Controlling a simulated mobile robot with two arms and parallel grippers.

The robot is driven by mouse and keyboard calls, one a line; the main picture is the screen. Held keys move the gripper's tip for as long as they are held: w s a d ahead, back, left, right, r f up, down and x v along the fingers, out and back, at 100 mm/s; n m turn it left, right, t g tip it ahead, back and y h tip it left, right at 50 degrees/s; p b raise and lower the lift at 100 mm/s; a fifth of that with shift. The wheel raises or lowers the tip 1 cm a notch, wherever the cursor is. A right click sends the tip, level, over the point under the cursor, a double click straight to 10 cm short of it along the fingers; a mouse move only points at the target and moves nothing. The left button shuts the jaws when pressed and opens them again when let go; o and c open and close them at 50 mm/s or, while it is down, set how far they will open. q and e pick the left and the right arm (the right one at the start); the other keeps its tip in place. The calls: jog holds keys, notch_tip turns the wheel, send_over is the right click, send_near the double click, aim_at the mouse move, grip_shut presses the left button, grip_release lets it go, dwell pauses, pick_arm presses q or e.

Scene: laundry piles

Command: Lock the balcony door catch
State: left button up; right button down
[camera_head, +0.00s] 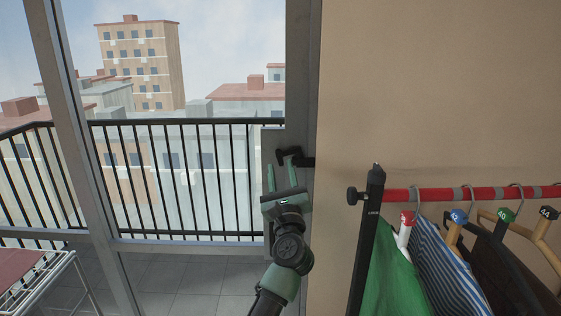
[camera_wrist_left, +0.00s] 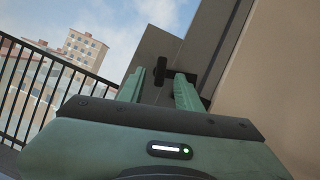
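The balcony door (camera_head: 300,60) has a grey frame and glass, and it fills the left part of the head view. A black catch (camera_head: 292,153) sits on its right-hand frame post, beside the beige wall. My left gripper (camera_head: 281,173) is just below the catch, fingers pointing up at it. Its two green fingers are apart with nothing visibly held. In the left wrist view the black catch (camera_wrist_left: 160,70) shows between and beyond the fingertips (camera_wrist_left: 160,77). I cannot tell whether a finger touches it. My right gripper is not in view.
A clothes rail (camera_head: 445,193) with a black post (camera_head: 368,235) and several hanging garments stands close on the right. A white drying rack (camera_head: 45,275) is at the lower left. Beyond the glass are a black railing (camera_head: 185,122) and buildings. The beige wall (camera_head: 430,80) is bare.

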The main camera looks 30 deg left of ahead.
pick_arm(q)
jog(key=shift+x, duration=1.25)
grip_shut()
jog(key=m+t+h+p, duration=0.1)
jog(key=m+p, duration=0.1)
jog(key=m, duration=0.1)
jog(key=shift+a+r+p, duration=0.1)
jog(key=shift+r+p, duration=0.1)
jog(key=shift+p, duration=0.1)
jog(key=shift+f+m+t+h+p, duration=0.15)
jog(key=shift+m+t+h+p, duration=0.15)
jog(key=shift+m+h, duration=0.5)
jog(key=shift+f, duration=0.1)
